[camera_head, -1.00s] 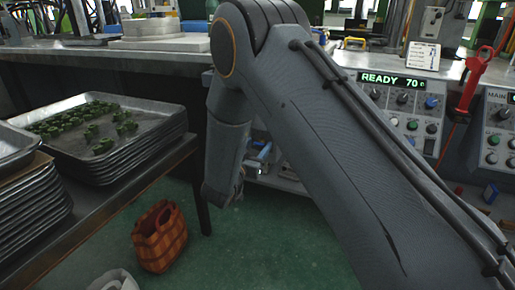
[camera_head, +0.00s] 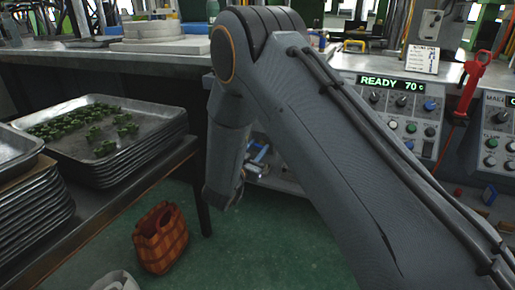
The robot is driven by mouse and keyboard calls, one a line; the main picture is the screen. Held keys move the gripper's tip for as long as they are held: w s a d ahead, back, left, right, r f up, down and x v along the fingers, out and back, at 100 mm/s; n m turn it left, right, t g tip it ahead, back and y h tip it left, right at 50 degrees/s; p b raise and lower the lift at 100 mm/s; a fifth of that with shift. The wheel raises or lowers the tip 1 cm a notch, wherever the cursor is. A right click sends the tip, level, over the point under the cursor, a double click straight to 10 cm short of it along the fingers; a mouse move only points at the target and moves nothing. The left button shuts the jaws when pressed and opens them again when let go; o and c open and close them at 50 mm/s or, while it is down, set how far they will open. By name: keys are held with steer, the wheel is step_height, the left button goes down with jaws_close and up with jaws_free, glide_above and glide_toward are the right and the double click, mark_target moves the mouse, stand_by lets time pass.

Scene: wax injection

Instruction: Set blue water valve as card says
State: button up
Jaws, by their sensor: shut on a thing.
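A white card (camera_head: 423,59) with small print, too small to read, stands on top of the control console at the upper right. A blue knob (camera_head: 430,104) sits on the console's front panel, which I cannot identify as the water valve. Some small blue and white parts (camera_head: 257,154) show low behind my arm, partly hidden; I cannot tell whether the blue valve is among them. My arm crosses the middle of the view and its wrist bends down. My gripper's jaws are hidden behind it.
The console display (camera_head: 391,84) reads READY 70 c. A red-handled tool (camera_head: 470,82) hangs right of the console. Stacked metal trays (camera_head: 165,130) with green pieces stand at left.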

steer(key=shift+d+m+p, duration=0.15)
steer(key=shift+m+p, duration=0.5)
steer(key=shift+m, duration=1.25)
steer(key=o, duration=1.1)
steer(key=shift+s+a, duration=0.3)
steer(key=shift+s, duration=0.2)
steer(key=p+v, duration=0.1)
steer(key=v, duration=0.5)
steer(key=shift+s+p, duration=0.3)
steer(key=shift+s, duration=0.1)
